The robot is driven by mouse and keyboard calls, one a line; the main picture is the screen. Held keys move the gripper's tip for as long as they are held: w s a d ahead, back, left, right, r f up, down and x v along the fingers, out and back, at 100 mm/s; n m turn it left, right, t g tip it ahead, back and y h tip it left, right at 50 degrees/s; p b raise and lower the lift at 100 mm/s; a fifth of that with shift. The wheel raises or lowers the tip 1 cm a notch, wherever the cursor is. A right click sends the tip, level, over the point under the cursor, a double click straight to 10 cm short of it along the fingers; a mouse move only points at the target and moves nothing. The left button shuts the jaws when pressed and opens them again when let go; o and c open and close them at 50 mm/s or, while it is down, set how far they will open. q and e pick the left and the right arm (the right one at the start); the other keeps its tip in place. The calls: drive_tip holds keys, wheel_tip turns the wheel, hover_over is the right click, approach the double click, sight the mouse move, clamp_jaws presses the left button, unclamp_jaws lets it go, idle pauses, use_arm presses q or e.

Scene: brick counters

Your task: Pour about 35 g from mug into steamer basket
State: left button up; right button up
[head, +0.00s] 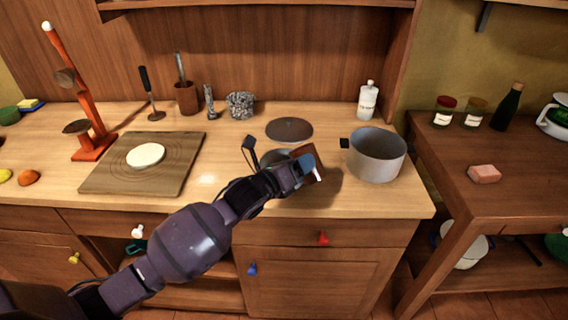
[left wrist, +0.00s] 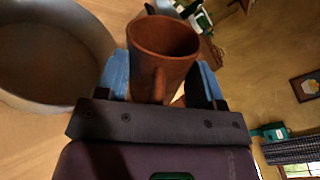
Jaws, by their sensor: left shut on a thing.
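My left gripper (head: 303,167) is shut on the brown mug (head: 316,158) and holds it above the counter. The mug looks tilted in the head view. In the left wrist view the mug (left wrist: 163,40) sits between the blue fingertips of the gripper (left wrist: 160,78), its handle toward the camera. Its contents cannot be made out. A deep round grey vessel (head: 376,160), apparently the steamer basket, stands on the counter just right of the mug, apart from it in the picture. A round grey vessel (left wrist: 95,40) fills the left of the wrist view. My right gripper is out of view.
Another dark-handled vessel (head: 270,156) is mostly hidden behind my left arm. A dark round disc (head: 289,128) lies behind it. A white bottle (head: 368,102) stands at the back right. A wooden board (head: 115,178) with a pale round lies left. The counter front is mostly clear.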

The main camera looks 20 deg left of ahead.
use_arm(q)
drive_tip(key=shift+w+a+r+n, duration=0.15)
drive_tip(key=shift+r+n, duration=0.25)
drive_tip(key=shift+n, duration=0.6)
drive_tip(key=shift+r+n, duration=0.3)
drive_tip(key=shift+n, duration=0.3)
drive_tip(key=shift+a+f+n+b, duration=0.15)
drive_tip(key=shift+f+n+b, duration=0.3)
drive_tip(key=shift+f+n, duration=0.05)
drive_tip(key=shift+a+r+n, duration=0.1)
drive_tip(key=shift+r+n, duration=0.25)
drive_tip(key=shift+n, duration=0.35)
drive_tip(key=shift+a+n+g+p, duration=0.1)
drive_tip(key=shift+n+g+p, duration=0.2)
drive_tip(key=shift+n+p, duration=0.1)
drive_tip(key=shift+w+a+f+n+b, duration=0.15)
drive_tip(key=shift+w+a+n+b, duration=0.15)
drive_tip(key=shift+w+a, duration=0.1)
drive_tip(key=shift+s+f, duration=0.1)
drive_tip(key=shift+s, duration=0.05)
